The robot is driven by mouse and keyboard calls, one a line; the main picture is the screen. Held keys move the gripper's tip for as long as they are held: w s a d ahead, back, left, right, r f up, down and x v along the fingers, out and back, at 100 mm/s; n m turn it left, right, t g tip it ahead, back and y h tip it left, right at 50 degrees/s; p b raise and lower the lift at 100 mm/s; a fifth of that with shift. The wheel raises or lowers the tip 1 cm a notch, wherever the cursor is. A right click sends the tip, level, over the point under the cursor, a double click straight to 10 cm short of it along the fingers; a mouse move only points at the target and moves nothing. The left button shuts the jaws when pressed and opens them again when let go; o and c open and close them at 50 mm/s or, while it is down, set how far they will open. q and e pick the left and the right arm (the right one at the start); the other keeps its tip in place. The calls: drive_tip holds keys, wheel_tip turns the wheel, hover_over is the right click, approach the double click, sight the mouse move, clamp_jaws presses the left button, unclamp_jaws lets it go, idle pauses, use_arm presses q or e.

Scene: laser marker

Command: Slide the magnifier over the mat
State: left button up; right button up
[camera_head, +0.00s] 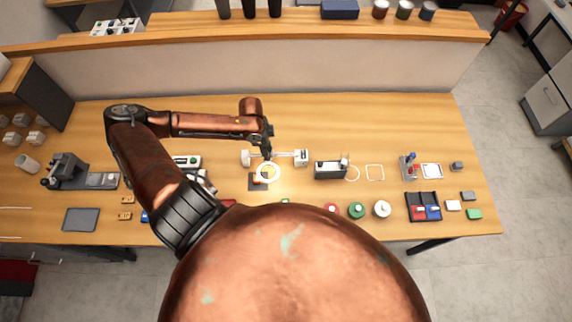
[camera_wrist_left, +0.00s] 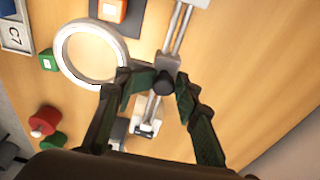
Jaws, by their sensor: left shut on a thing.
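The magnifier is a white ring lens (camera_head: 278,174) joined to a slide on a pale rail (camera_head: 285,153). In the left wrist view its ring (camera_wrist_left: 88,84) is at upper left, and a black knob (camera_wrist_left: 163,83) sits on its carriage. My left gripper (camera_head: 268,153) is at the rail; in the wrist view its fingers (camera_wrist_left: 156,82) stand on both sides of the knob, shut on it. The dark mat (camera_head: 252,186) bears an orange block (camera_wrist_left: 112,10). The ring partly overlaps the mat in the head view. My right gripper is not seen.
A dark boxy device (camera_head: 330,171) stands right of the rail. A low wall (camera_head: 300,72) closes the back; the wood behind the rail is clear.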

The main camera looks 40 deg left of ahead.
use_arm(q)
drive_tip(key=shift+s+a+r+p, duration=0.1)
drive_tip(key=shift+s+a+p, duration=0.35)
drive_tip(key=shift+a, duration=0.2)
drive_tip(key=shift+s+a+f+p, duration=0.1)
drive_tip(key=shift+s+a+p, duration=0.35)
drive_tip(key=shift+a, duration=0.25)
drive_tip(key=shift+s+a+r+p, duration=0.1)
drive_tip(key=shift+s+a+p, duration=0.3)
drive_tip(key=shift+a, duration=0.25)
drive_tip(key=o, duration=0.6)
drive_tip(key=shift+w, duration=0.1)
drive_tip(key=shift+f, duration=0.2)
drive_tip(key=shift+d, duration=0.15)
drive_tip(key=shift+r, duration=0.1)
wheel_tip(320, 180, up, 7)
drive_tip(key=p, duration=0.8)
